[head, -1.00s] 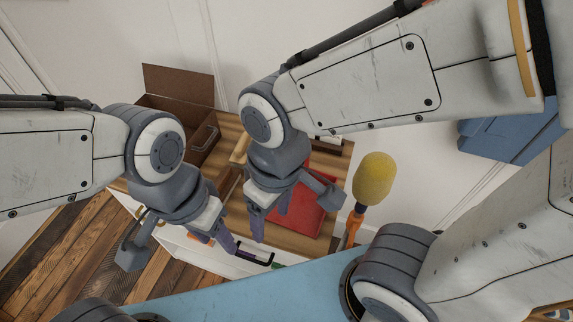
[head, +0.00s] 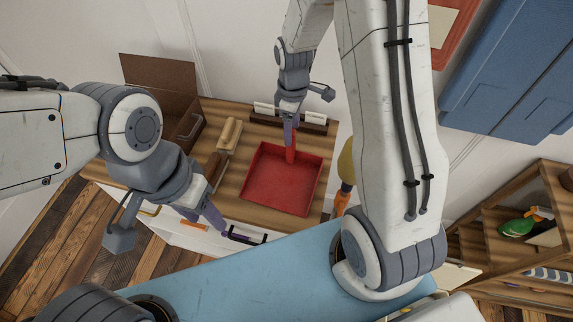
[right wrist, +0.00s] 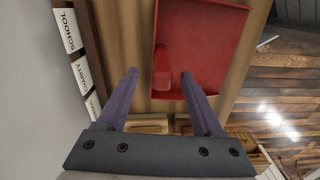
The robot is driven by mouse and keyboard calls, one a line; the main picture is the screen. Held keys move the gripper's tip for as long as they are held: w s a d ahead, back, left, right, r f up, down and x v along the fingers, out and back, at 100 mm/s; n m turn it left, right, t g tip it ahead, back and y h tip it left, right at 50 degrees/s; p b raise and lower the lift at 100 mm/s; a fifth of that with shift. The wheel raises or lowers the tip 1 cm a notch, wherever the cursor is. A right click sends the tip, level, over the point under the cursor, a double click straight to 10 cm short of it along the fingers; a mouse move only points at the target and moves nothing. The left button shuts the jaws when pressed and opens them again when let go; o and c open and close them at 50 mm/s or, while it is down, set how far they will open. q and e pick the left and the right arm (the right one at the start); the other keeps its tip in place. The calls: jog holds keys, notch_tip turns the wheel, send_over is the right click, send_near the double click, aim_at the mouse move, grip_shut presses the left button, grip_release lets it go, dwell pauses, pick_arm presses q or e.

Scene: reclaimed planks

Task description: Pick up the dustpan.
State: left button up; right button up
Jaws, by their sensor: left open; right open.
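The red dustpan (head: 275,188) lies on the wooden top of a white cabinet, its handle (head: 291,150) pointing to the back. My right gripper (head: 290,135) is open at the handle's far end. In the right wrist view the dustpan (right wrist: 215,35) is ahead, and the gap between the open purple fingertips (right wrist: 159,75) lines up with the handle. I cannot tell whether the handle is between the fingers or below them. My left gripper (head: 208,210) is open and empty near the cabinet's front edge, left of the dustpan.
A brush with a wooden back (head: 229,135) lies left of the dustpan. An open brown box (head: 165,112) stands at the back left. A rack with white labels (right wrist: 77,62) is along the wall. A yellow-headed tool with an orange handle (head: 341,203) stands right of the cabinet.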

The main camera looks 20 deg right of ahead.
jog(key=shift+a+f+p, duration=0.15)
jog(key=shift+f+p, duration=0.4)
jog(key=shift+f, duration=2.2)
grip_shut()
